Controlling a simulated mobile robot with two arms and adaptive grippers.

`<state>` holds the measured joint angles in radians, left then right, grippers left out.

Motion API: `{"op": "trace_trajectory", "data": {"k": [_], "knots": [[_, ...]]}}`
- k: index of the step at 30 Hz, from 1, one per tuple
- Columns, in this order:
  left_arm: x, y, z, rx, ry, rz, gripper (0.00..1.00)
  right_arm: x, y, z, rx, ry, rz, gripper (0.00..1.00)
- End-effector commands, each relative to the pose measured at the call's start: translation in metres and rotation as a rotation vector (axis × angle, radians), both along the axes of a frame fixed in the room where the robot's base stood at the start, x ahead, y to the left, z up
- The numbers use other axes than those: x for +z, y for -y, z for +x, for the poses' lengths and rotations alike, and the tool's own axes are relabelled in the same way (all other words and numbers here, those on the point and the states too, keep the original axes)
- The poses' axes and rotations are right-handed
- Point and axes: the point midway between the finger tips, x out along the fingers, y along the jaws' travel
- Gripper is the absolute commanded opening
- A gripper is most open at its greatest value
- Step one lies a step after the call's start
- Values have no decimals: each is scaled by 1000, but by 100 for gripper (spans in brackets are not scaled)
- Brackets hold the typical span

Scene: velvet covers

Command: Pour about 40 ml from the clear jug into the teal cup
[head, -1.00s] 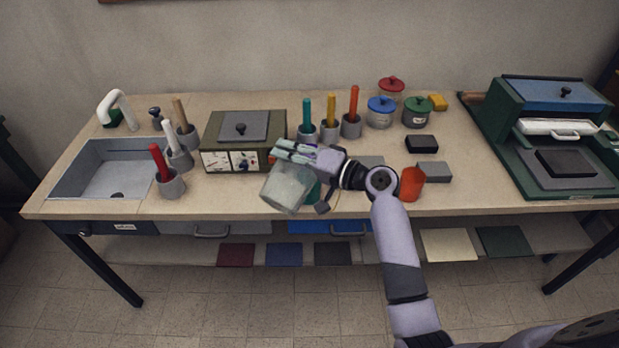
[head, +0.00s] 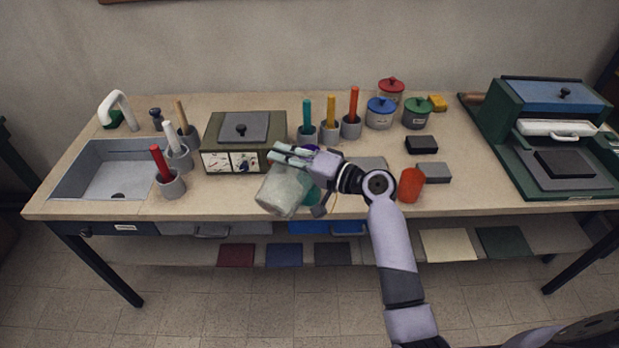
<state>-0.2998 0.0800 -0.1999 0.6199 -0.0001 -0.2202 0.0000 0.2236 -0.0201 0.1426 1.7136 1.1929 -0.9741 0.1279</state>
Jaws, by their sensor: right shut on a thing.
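The clear jug (head: 282,192) is held over the front part of the bench, left of my right wrist, and looks tilted. My right gripper (head: 284,155) is shut on it at its upper side. The teal cup (head: 312,196) is mostly hidden behind the jug and gripper; only a teal patch shows just right of the jug. I cannot tell whether liquid is leaving the jug or how much is in the cup. My left gripper is not in view.
An orange cup (head: 411,184) stands close to my right wrist. Behind are an olive hot-plate box (head: 215,135) and several grey pots with coloured sticks. A sink (head: 90,175) is at left, a green press (head: 500,130) at right. The bench front is free near the right.

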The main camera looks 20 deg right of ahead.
Motion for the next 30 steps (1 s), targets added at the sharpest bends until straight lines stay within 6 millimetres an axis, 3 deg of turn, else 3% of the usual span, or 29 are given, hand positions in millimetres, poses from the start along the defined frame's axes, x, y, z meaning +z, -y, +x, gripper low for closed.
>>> {"op": "trace_trajectory", "data": {"k": [27,30], "knots": [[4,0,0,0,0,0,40,4,0,-2,0,-19,22,0],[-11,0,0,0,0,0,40,-8,-6,-9,0,23,-18,0]]}}
